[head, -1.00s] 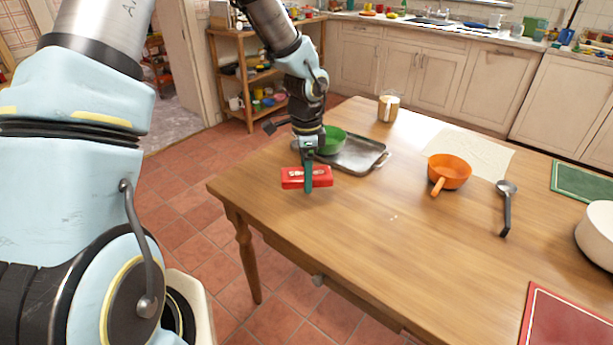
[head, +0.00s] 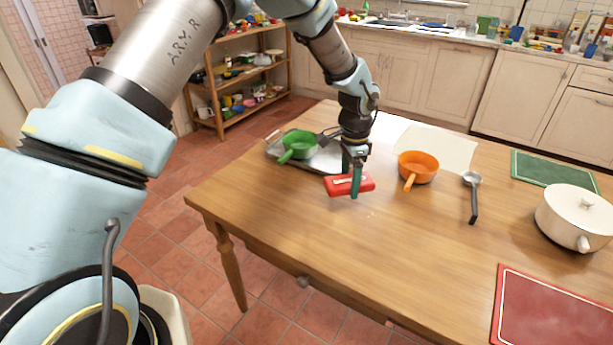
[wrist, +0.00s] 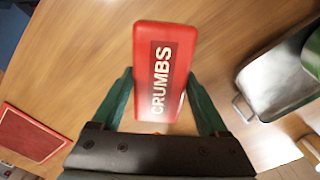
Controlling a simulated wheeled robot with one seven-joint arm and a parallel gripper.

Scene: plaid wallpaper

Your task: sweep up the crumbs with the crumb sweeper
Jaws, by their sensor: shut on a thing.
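The crumb sweeper is a red block (head: 338,186) with a white "CRUMBS" label. My gripper (head: 356,180) is shut on it from above, with a green finger on each side. In the wrist view the sweeper (wrist: 165,40) lies between the two fingers, label facing the camera. It is at or just above the tabletop; I cannot tell whether it touches. A few tiny pale crumbs (head: 370,213) show faintly on the wood, just in front and to the right of the sweeper in the head view.
The wooden table (head: 300,235) is clear in front. Behind the sweeper is a metal tray (head: 325,160) with a green pan (head: 298,146). To the right are an orange pan (head: 417,168), a ladle (head: 473,197), a white pot (head: 578,215), a green mat (head: 550,168) and a red mat (head: 553,310).

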